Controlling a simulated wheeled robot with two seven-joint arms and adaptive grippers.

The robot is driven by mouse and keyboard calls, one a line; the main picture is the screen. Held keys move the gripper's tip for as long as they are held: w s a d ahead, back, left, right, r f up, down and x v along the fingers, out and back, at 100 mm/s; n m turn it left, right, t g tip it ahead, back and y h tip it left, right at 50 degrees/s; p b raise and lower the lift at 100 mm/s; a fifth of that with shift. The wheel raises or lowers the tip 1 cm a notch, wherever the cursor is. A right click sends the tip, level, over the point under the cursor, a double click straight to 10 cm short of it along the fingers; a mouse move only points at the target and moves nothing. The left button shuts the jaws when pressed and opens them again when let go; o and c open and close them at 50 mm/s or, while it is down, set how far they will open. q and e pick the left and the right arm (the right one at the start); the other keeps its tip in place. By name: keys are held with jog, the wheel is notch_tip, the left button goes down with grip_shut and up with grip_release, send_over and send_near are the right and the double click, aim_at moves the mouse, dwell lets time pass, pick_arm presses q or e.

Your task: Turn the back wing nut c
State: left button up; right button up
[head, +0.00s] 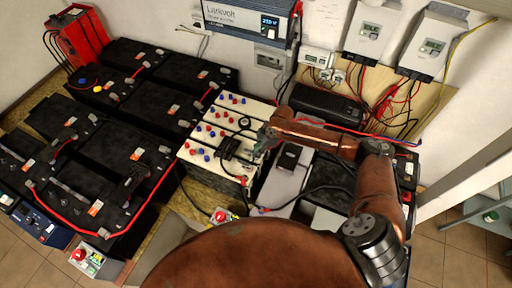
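A cream-white battery block (203,163) with rows of red and blue caps and dark straps stands in the middle. My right arm comes in from the right, and its gripper (262,148) is over the right edge of this block. Its fingers are small and dark against the block, and I cannot tell whether they are open or shut, or touch anything. A black fitting (229,147) sits on the block just left of the gripper. A small round dark part (244,122) lies behind it. I cannot make out any wing nut for certain. My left gripper is not in view.
Black batteries (120,150) with red cables fill the left. A red box (78,37) stands at the back left. An inverter (250,20) and grey controllers (368,32) hang on the wall. A red button (220,216) is in front of the white block. Loose cables run at right.

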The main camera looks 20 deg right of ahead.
jog(key=shift+p+v, duration=1.1)
jog(key=shift+v, duration=0.3)
jog(key=shift+s+d+r+p, duration=0.15)
jog(key=shift+s+r+p, duration=0.1)
jog(key=shift+r+p, duration=0.55)
jog(key=shift+s+d+r+p, duration=0.2)
jog(key=shift+s+r+p, duration=0.05)
jog(key=shift+r+p, duration=0.55)
jog(key=shift+s+d+r+p, duration=0.15)
jog(key=shift+s+r+p, duration=0.15)
jog(key=shift+r+p, duration=0.45)
jog(key=shift+f, duration=0.1)
jog(key=w+v, duration=0.1)
jog(key=v, duration=0.7)
jog(key=shift+s+p, duration=0.3)
jog(key=shift+s, duration=0.2)
